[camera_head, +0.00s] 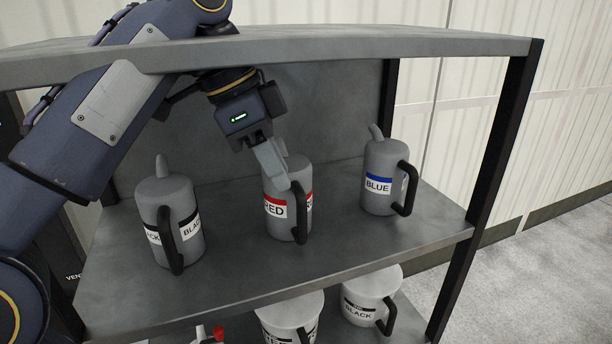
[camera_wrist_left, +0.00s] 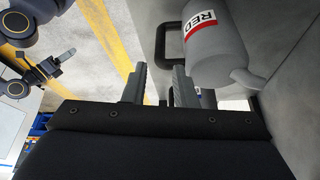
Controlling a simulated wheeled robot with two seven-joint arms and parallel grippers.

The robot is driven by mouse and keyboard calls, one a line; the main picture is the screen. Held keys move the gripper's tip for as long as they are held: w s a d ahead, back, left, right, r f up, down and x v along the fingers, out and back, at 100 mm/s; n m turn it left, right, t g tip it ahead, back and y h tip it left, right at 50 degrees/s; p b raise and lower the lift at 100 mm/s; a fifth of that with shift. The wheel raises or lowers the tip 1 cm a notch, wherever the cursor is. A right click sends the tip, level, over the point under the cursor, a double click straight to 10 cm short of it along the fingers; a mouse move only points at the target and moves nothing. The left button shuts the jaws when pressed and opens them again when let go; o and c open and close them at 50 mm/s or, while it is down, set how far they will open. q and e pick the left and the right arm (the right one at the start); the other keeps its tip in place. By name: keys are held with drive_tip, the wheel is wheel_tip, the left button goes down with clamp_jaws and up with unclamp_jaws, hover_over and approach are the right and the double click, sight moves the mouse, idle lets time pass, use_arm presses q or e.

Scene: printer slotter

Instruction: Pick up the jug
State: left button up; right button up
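Three grey jugs with black handles stand upright on the upper shelf. In the head view the RED jug (camera_head: 289,224) is in the middle, the BLACK jug (camera_head: 152,213) at left and the BLUE jug (camera_head: 378,160) at right. My left gripper (camera_head: 279,176) points down at the RED jug, covering part of its upper side. In the left wrist view the fingers (camera_wrist_left: 159,69) are apart and empty. The RED jug (camera_wrist_left: 220,50) is at the upper right there, its handle close beyond the fingertips. What seems to be my right gripper (camera_wrist_left: 62,60) shows small at left.
The shelf's top board (camera_head: 430,45) lies above the jugs, with my left arm reaching in under it. A dark post (camera_head: 490,170) stands at right. On the lower shelf are containers with white lids, one labelled BLACK (camera_head: 358,305). Bare upper shelf (camera_head: 345,245) lies in front of the jugs.

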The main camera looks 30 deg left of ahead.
use_arm(q)
drive_tip(key=x, duration=0.2)
drive_tip(key=shift+w+f+b, duration=0.2)
drive_tip(key=shift+w+b, duration=0.15)
hover_over(301, 245)
drive_tip(key=f, duration=0.4)
drive_tip(key=shift+w+a+f, duration=0.15)
drive_tip(key=shift+w+f, duration=0.2)
drive_tip(key=shift+f, duration=0.05)
clamp_jaws()
